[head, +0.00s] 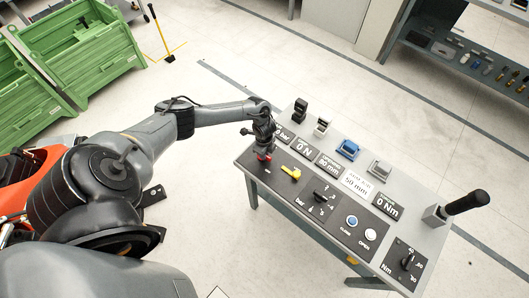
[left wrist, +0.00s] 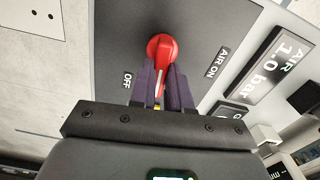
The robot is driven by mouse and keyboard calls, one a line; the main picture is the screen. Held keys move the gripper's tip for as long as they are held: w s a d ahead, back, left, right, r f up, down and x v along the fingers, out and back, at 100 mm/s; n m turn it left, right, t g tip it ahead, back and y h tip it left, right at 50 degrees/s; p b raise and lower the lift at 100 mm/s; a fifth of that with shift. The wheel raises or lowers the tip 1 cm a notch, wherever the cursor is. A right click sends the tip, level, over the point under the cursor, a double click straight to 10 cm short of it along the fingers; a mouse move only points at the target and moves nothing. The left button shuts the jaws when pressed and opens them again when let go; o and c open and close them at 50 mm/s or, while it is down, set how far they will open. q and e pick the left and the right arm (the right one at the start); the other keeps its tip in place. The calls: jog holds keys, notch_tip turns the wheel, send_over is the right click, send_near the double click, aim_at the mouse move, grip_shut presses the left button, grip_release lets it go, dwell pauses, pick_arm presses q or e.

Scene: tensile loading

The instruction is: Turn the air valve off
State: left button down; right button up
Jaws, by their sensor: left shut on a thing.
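The red air valve (left wrist: 161,47) sits on the dark panel in the left wrist view, and a little of its red shows in the head view (head: 263,157) under my gripper. Its handle points toward my gripper, between the printed OFF label (left wrist: 127,80) and the AIR ON label (left wrist: 216,62). My left gripper (left wrist: 160,88) is shut on the valve's handle, with one dark finger on each side. In the head view my left gripper (head: 262,150) comes down over the panel's far left end. The AIR display (left wrist: 283,60) reads 1.0 bar. My right gripper is not in view.
The table (head: 248,168) also carries a yellow lever (head: 291,173), a black knob (head: 323,194), CLOSE (head: 352,221) and OPEN (head: 370,234) buttons, and a black-handled lever (head: 466,202). Displays and small fixtures line its back. Green crates (head: 80,60) stand far left. The floor between is clear.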

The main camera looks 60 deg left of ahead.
pick_arm(q)
jog(key=shift+m, duration=0.6)
jog(key=c, duration=1.1)
grip_release()
notch_tip(320, 180, up, 11)
jog(key=shift+f+p, duration=0.1)
jog(key=shift+p, duration=0.65)
jog(key=shift+s, duration=0.1)
